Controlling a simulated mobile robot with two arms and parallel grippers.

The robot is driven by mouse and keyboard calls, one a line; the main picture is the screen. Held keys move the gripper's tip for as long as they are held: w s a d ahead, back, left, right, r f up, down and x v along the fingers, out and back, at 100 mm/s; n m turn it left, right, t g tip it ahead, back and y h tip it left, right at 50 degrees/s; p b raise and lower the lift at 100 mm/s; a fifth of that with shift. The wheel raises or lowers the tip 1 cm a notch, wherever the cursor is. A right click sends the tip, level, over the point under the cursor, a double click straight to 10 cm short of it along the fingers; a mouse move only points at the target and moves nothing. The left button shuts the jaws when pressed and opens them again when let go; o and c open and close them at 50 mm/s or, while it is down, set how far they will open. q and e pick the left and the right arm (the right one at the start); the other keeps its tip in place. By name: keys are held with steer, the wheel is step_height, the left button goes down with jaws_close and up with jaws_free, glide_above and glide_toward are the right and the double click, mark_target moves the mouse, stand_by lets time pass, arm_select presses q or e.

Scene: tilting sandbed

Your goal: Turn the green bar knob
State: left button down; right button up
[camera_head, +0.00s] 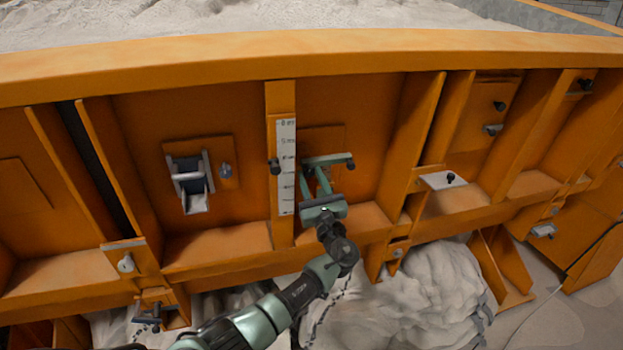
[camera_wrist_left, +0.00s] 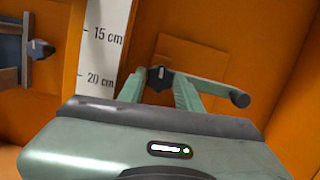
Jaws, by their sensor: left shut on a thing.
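The green bar knob (camera_head: 338,158) sits on an orange plate on the front wall of the sandbed, just right of the ruler strip. It is a short bar lying nearly level, with a dark cap on its right end. In the left wrist view the bar (camera_wrist_left: 214,86) sticks out to the right of my fingers, and its left part is hidden. My left gripper (camera_head: 317,178) reaches up from below and is shut on the knob. Its two fingers also show in the left wrist view (camera_wrist_left: 159,92), on either side of a small dark hub. My right gripper is not in view.
A white ruler strip (camera_head: 286,150) on an orange post stands close left of my gripper. A metal latch (camera_head: 190,182) is on the panel further left. Orange ribs (camera_head: 410,150) and a small shelf bracket (camera_head: 443,180) stand to the right. Sand (camera_head: 240,15) fills the bed above.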

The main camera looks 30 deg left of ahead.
arm_select(q)
steer(key=c, duration=1.3)
jaws_free()
steer(key=shift+f, duration=0.1)
steer(key=shift+o, duration=0.2)
steer(key=b+v, duration=0.2)
steer(key=v, duration=0.6)
